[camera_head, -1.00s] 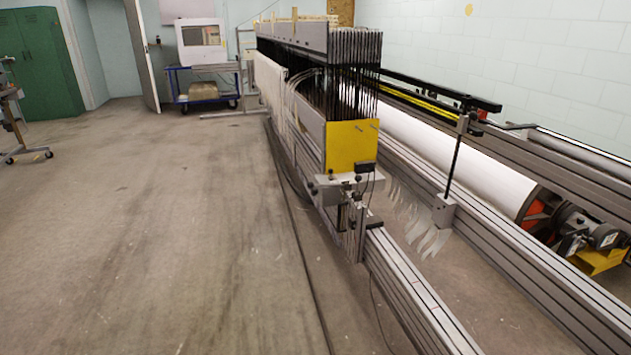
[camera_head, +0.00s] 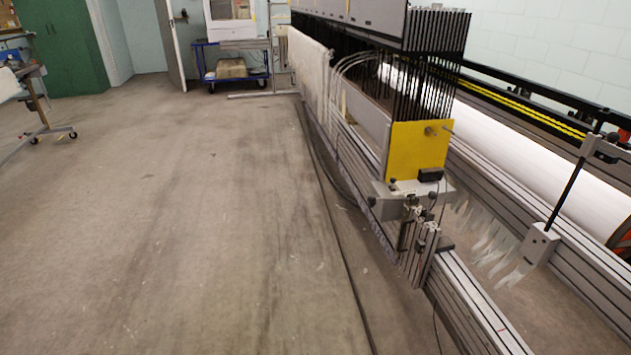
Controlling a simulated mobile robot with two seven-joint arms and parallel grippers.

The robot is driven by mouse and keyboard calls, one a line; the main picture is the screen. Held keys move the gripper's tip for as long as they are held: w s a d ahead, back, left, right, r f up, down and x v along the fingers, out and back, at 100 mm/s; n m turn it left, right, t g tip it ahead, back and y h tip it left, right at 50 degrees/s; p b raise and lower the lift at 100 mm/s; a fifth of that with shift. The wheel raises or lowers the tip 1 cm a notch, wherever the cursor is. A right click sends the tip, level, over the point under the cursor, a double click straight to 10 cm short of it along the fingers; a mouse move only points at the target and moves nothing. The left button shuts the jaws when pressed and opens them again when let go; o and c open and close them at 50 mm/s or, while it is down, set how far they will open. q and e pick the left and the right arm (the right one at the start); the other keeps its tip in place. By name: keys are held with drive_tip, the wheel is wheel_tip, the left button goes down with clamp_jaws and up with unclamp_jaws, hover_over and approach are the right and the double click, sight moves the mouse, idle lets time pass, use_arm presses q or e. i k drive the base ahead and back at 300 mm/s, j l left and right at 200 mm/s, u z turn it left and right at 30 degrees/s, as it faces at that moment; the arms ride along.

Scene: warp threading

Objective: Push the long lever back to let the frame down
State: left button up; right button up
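The warp machine's grey upper frame (camera_head: 375,17) stands at the upper right, with a row of upright black bars (camera_head: 437,30) at its near end. A yellow plate (camera_head: 415,150) sits below the bars, above a grey bracket with small black fittings (camera_head: 408,200). A thin black rod (camera_head: 570,190) rises at a slant from a grey block (camera_head: 540,243) on the right rail. I cannot tell whether this rod is the long lever; no other part is clearly the lever. Neither of my grippers is in view.
Long grey rails (camera_head: 470,300) run toward the lower right. A white roll (camera_head: 540,165) lies behind them. A dark cable (camera_head: 350,280) lies along the floor beside the machine. The floor (camera_head: 180,230) to the left is clear. A blue cart (camera_head: 234,65) stands at the back.

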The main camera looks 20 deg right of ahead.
sight(372, 199)
drive_tip(key=i+j, duration=0.1)
drive_tip(key=i, duration=0.4)
drive_tip(key=i+j, duration=0.1)
drive_tip(key=i, duration=0.4)
drive_tip(key=i+j, duration=0.1)
drive_tip(key=i, duration=0.4)
drive_tip(key=l+z, duration=0.05)
